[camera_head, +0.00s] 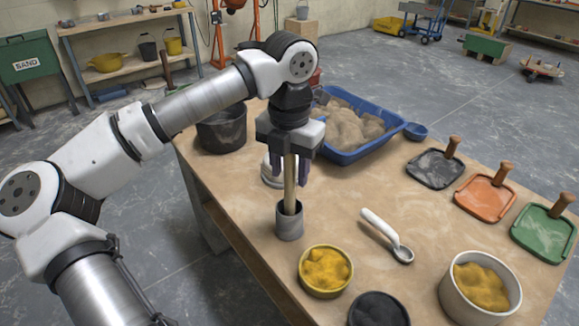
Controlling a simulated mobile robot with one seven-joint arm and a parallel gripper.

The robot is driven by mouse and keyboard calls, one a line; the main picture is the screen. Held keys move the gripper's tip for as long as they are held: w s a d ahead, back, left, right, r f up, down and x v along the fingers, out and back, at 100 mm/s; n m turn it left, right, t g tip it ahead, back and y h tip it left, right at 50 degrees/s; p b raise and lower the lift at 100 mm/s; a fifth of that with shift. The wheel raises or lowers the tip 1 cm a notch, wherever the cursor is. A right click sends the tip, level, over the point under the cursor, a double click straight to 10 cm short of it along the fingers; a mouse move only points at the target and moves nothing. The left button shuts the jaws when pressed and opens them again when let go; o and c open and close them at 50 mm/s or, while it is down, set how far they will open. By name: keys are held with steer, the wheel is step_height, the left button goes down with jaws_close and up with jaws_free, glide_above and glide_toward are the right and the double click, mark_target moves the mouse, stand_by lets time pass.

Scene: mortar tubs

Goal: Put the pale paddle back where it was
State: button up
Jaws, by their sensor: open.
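The pale paddle (290,190) stands nearly upright in the grey cup (289,224) on the table. Its lower end is hidden inside the cup and its upper end is hidden by my gripper. My gripper (289,176) points down above the cup. Its dark purple fingers are apart, one on each side of the paddle's shaft. I cannot tell whether either finger touches the shaft.
A white round object (270,172) stands behind the gripper. A yellow tub (326,288), dark tub (378,312), white tub (448,294) and scoop (385,234) are in front and right. A blue sand tray (350,152) and black bucket (222,130) stand behind.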

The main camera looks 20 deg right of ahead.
step_height(320, 180, up, 12)
steer(key=shift+r, duration=0.2)
stand_by(0.4)
